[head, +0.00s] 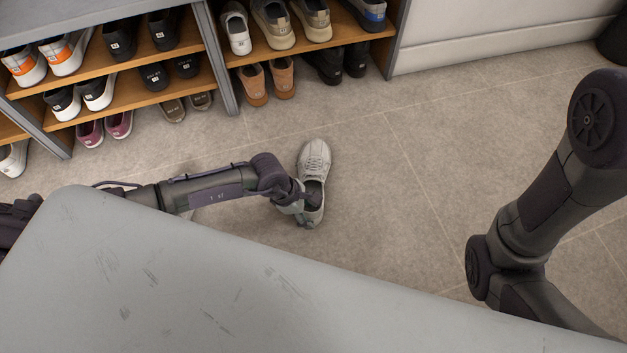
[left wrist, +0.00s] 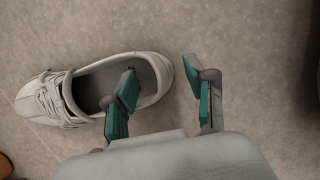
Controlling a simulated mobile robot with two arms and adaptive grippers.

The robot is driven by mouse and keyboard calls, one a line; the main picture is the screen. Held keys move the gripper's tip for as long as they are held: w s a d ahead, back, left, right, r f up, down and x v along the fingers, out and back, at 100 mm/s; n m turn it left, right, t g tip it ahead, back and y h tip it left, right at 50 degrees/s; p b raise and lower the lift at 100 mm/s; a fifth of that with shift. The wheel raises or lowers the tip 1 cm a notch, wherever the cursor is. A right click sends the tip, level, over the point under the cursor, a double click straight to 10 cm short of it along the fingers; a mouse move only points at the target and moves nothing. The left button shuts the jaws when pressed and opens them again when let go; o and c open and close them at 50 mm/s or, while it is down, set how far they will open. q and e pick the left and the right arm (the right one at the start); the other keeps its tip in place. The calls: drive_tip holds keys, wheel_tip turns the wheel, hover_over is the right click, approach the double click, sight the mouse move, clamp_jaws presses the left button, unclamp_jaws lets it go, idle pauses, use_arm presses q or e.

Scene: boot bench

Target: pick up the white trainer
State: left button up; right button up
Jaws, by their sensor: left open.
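The white trainer (head: 314,160) stands upright on the tiled floor in the head view, its toe pointing toward the shelves. My left gripper (head: 307,208) is at its heel end and partly covers it. In the left wrist view the white trainer (left wrist: 98,92) lies to the left with its heel toward the jaws. My left gripper (left wrist: 160,88) is open. One finger is over the shoe's opening and the other is outside, behind the heel, with the heel wall between them. I cannot tell whether the fingers touch it. My right gripper is out of view.
A shoe rack (head: 228,80) with several pairs stands at the back left. Tan shoes (head: 268,82) stand on the floor below it. A grey surface (head: 200,290) fills the front. The floor (head: 400,190) right of the trainer is clear.

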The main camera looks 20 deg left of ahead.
use_arm(q)
drive_tip(key=shift+b+x, duration=0.45)
drive_tip(key=shift+x, duration=0.7)
drive_tip(key=shift+r, duration=0.1)
clamp_jaws()
